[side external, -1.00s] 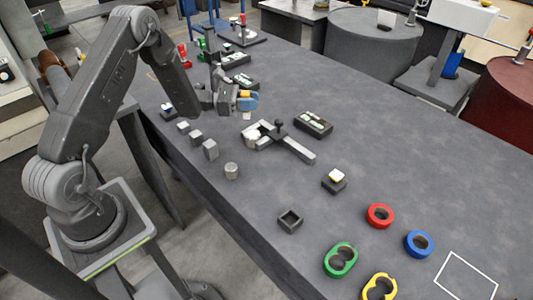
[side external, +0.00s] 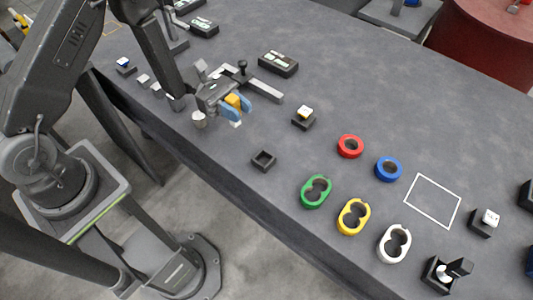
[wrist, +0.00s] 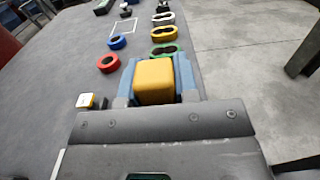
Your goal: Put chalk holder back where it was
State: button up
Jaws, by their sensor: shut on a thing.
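My gripper (side external: 234,106) has blue fingertips and is shut on a yellow block with a white lower end, which I take to be the chalk holder (side external: 235,101). It is held upright above the table, near its front edge. In the wrist view the yellow block (wrist: 154,82) sits between the blue fingers, and its lower end is hidden. An empty black square holder (side external: 264,160) stands on the table to the lower right of my gripper. I cannot tell which spot the chalk holder came from.
A grey clamp-like fixture (side external: 265,91) lies just behind my gripper. A black stand with a white-and-yellow top (side external: 303,117) is to the right. Coloured rings, including red (side external: 350,146) and green (side external: 316,191), stand farther right. A white outlined square (side external: 433,201) is bare.

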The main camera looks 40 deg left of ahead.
jog(key=shift+w+d+f, duration=0.1)
jog(key=shift+d+f, duration=2.15)
jog(key=shift+f, duration=0.15)
jog(key=shift+w+d+f, duration=0.1)
jog(key=shift+d+f, duration=2.1)
jog(key=shift+f, duration=0.15)
jog(key=shift+f, duration=0.15)
jog(key=o, duration=0.9)
